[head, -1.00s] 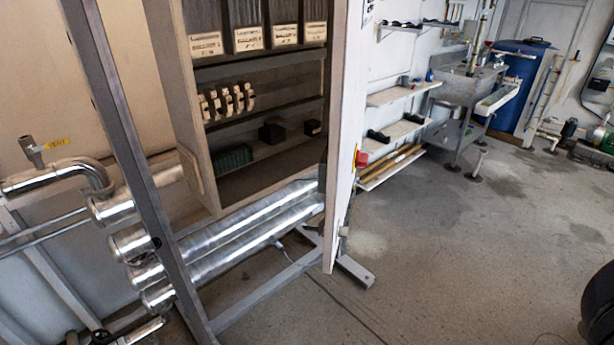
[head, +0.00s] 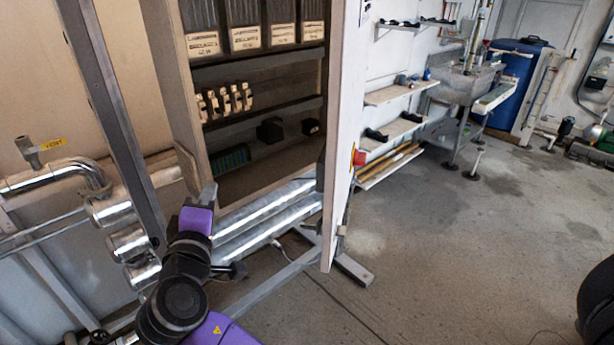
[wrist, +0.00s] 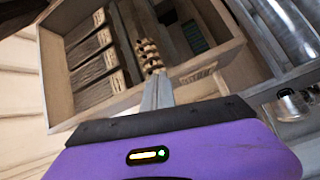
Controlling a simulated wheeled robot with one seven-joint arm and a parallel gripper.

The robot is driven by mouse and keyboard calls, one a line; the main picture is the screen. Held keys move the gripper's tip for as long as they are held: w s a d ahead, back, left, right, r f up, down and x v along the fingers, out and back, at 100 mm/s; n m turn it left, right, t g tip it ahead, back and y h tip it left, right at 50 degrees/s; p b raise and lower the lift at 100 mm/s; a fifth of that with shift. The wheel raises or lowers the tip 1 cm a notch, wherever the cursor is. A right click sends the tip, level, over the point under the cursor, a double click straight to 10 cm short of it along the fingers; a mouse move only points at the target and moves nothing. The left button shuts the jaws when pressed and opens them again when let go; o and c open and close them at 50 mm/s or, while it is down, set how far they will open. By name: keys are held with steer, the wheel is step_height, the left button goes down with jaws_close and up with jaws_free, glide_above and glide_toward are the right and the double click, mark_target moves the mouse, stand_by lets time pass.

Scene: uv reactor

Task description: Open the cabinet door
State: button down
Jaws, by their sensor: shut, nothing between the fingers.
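The cabinet (head: 170,75) stands left of centre in the head view, its inside exposed. My gripper (head: 209,190) is in front of the cabinet's lower left part, apart from the door. In the wrist view my gripper's grey fingers (wrist: 157,90) are together and empty, pointing toward the cabinet interior. The cabinet frame (wrist: 225,80) shows there tilted; I cannot make out the door in that view.
Silver tubes (head: 265,215) run below the cabinet, close to my arm. A grey upright post (head: 105,110) stands to the left. A metal stand foot (head: 352,268) lies below the door. Shelves (head: 400,93) and a sink (head: 465,85) are behind.

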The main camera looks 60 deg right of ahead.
steer(key=s+d+m+g+h, duration=0.3)
steer(key=s+d+m+g, duration=0.1)
steer(key=s+g, duration=0.6)
steer(key=s+d+p, duration=0.2)
steer(key=s+d, duration=0.1)
steer(key=d, duration=0.8)
steer(key=shift+s+r+p, duration=0.15)
steer(key=shift+s+p, duration=0.1)
steer(key=shift+p, duration=0.15)
steer(key=shift+s+n+t, duration=0.1)
steer(key=shift+n+t, duration=0.2)
